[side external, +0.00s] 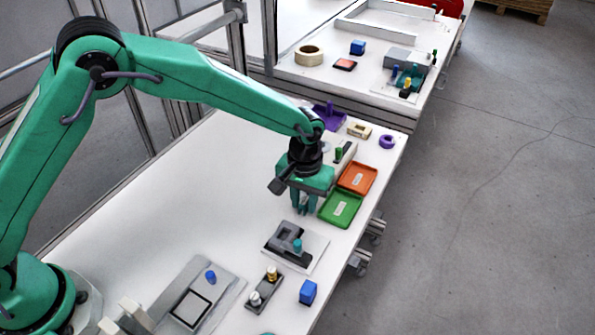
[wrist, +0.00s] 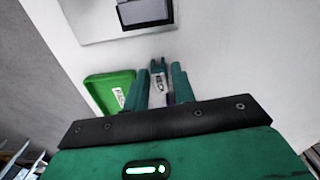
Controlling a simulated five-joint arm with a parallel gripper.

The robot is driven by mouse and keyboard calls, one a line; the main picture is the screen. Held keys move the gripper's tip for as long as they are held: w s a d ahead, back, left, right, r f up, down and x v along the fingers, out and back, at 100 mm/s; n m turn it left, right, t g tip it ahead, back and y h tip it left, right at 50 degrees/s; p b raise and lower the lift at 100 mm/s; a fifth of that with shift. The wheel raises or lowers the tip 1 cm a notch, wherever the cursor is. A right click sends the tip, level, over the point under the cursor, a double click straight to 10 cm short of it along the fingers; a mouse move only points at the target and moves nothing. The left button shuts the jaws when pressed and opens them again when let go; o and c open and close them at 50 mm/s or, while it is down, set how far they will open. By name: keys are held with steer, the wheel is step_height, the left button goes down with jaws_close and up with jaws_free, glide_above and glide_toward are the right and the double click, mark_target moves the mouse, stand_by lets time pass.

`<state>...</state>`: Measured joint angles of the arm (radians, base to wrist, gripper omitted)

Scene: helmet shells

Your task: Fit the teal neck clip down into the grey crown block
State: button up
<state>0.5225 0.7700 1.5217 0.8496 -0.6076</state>
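The grey crown block (side external: 286,234) sits on a pale plate (side external: 312,251), with a dark base part and a small teal peg (side external: 297,246) at its near right. In the wrist view, the block (wrist: 145,12) shows only in part at the top edge, with a dark rectangular opening. My gripper (side external: 303,209) hangs pointing down above the table, beyond the block and apart from it. In the wrist view, the teal neck clip (wrist: 157,65) is between my gripper's two teal fingers (wrist: 161,82), its two prongs pointing away from the palm. The fingers hide part of it.
A green tray (side external: 341,209) lies close to the right of my gripper, with an orange tray (side external: 357,177) behind it. A blue block (side external: 308,292) and a fixture with knobs (side external: 263,288) stand nearer. The table's left middle is clear.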

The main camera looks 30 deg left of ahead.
mark_target(305, 200)
stand_by(0.4)
jaws_close()
steer(key=shift+r, duration=0.1)
steer(key=shift+r, duration=0.45)
step_height(305, 200, up, 3)
steer(key=shift+r, duration=0.2)
steer(key=s+d+r, duration=0.5)
steer(key=s+r, duration=0.1)
steer(key=s, duration=0.4)
steer(key=shift+d+r, duration=0.25)
steer(key=shift+d, duration=0.1)
